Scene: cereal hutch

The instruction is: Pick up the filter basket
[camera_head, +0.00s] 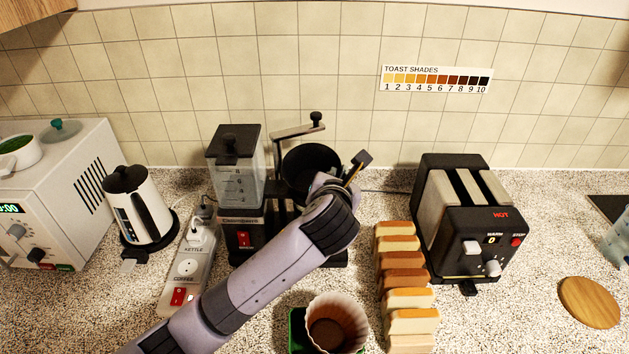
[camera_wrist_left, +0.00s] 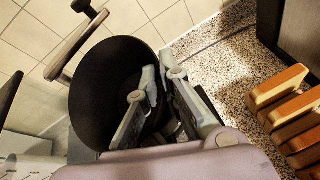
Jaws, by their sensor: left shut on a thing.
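The filter basket (camera_head: 308,162) is a round black open bowl at the coffee maker (camera_head: 240,205). In the left wrist view the filter basket (camera_wrist_left: 95,85) fills the left middle, its dark inside facing the camera. My left gripper (camera_wrist_left: 161,78) is shut on the basket's right wall, with one finger on the inside and the other outside. In the head view my left forearm and wrist cover the basket's lower right side and much of the coffee maker's base, and the fingertips are hidden.
A row of bread slices (camera_head: 404,277) and a black toaster (camera_head: 468,215) stand on the right. A white paper filter stack (camera_head: 340,318) sits below my arm. A kettle (camera_head: 140,212) and power strip (camera_head: 187,265) are on the left. A swing arm (camera_head: 298,130) stands behind the basket.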

